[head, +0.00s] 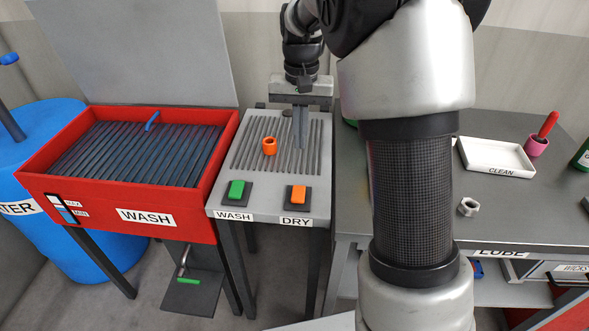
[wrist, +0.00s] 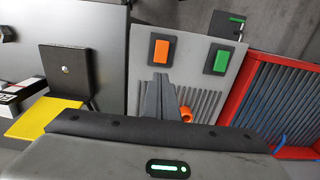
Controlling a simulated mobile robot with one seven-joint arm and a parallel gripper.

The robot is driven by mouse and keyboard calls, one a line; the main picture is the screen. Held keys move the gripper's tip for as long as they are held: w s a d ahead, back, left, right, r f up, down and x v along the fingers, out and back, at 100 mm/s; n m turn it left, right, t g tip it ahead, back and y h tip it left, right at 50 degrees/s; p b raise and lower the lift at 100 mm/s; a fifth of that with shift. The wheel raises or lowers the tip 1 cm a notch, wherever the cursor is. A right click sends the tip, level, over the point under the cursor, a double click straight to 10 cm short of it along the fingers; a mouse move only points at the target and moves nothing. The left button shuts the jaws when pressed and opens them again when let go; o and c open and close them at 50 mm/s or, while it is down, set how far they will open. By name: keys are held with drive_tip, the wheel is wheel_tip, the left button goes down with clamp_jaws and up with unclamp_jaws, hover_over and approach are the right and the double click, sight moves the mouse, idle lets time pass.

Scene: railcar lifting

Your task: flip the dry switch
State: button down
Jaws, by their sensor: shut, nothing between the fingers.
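The dry switch (head: 298,194) is an orange rocker on a dark plate at the front right of the grey ribbed stand, above the label DRY. It also shows in the wrist view (wrist: 161,50). A green switch (head: 237,190) sits to its left above the label WASH; it also shows in the wrist view (wrist: 221,61). My gripper (head: 299,146) points down over the ribbed part of the stand, behind the dry switch and apart from it. Its fingers are together and empty. In the wrist view my fingertips (wrist: 160,76) appear just below the orange switch.
An orange ring-like part (head: 269,146) stands on the ribs left of my gripper. The red WASH basin (head: 190,225) is to the left, with a blue drum (head: 55,120) beyond. A grey table (head: 510,225) at right holds a white CLEAN tray (head: 497,168) and a metal nut (head: 467,207).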

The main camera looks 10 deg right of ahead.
sight(299, 193)
idle(0.3)
wheel_tip(299, 193, down, 14)
drive_tip(key=shift+f+b, duration=0.1)
drive_tip(key=shift+b, duration=0.55)
drive_tip(key=shift+p, duration=0.3)
drive_tip(key=shift+w+f, duration=0.1)
drive_tip(key=shift+f, duration=0.05)
drive_tip(key=shift+s, duration=0.2)
drive_tip(key=shift+s+a+r, duration=0.2)
drive_tip(key=shift+s+r, duration=0.1)
drive_tip(key=shift+s, duration=0.25)
